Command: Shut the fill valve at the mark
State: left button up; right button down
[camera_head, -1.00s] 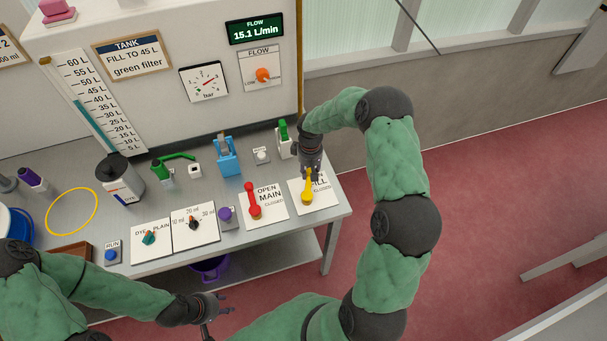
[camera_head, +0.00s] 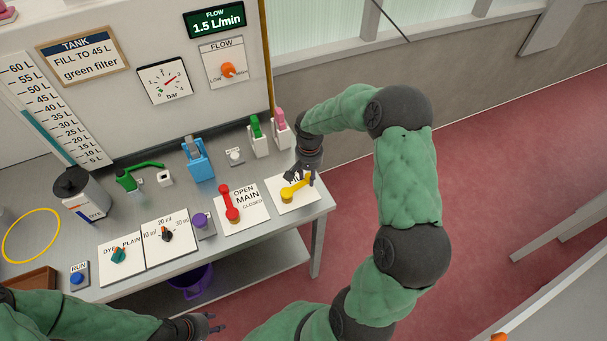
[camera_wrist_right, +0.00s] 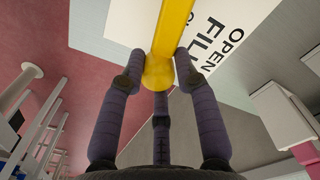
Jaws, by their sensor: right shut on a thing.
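The yellow fill valve handle (camera_head: 293,192) lies slanted, close to sideways, across its white plate at the right end of the bench. My right gripper (camera_head: 305,174) is shut on the handle's knob end. In the right wrist view its fingers (camera_wrist_right: 158,75) sit around the yellow knob, beside the plate lettered OPEN and FILL. The green flow display (camera_head: 216,19) reads 1.5 L/min.
The tank sign (camera_head: 82,56) says fill to 45 L, green filter. Open floor lies right of the bench.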

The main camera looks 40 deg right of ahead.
jog(key=shift+s+a+f+m+b, duration=0.15)
jog(key=shift+s+m+b, duration=0.35)
jog(key=shift+s+m, duration=0.4)
jog(key=shift+s+a+m, duration=0.1)
jog(key=shift+s+m, duration=0.2)
jog(key=shift+m, duration=0.2)
jog(key=shift+s+a+f, duration=0.1)
jog(key=c, duration=0.9)
grip_release()
jog(key=shift+c, duration=0.2)
jog(key=shift+r, duration=0.25)
jog(key=shift+r, duration=0.15)
notch_tip(320, 180, up, 12)
jog(key=shift+f, duration=0.2)
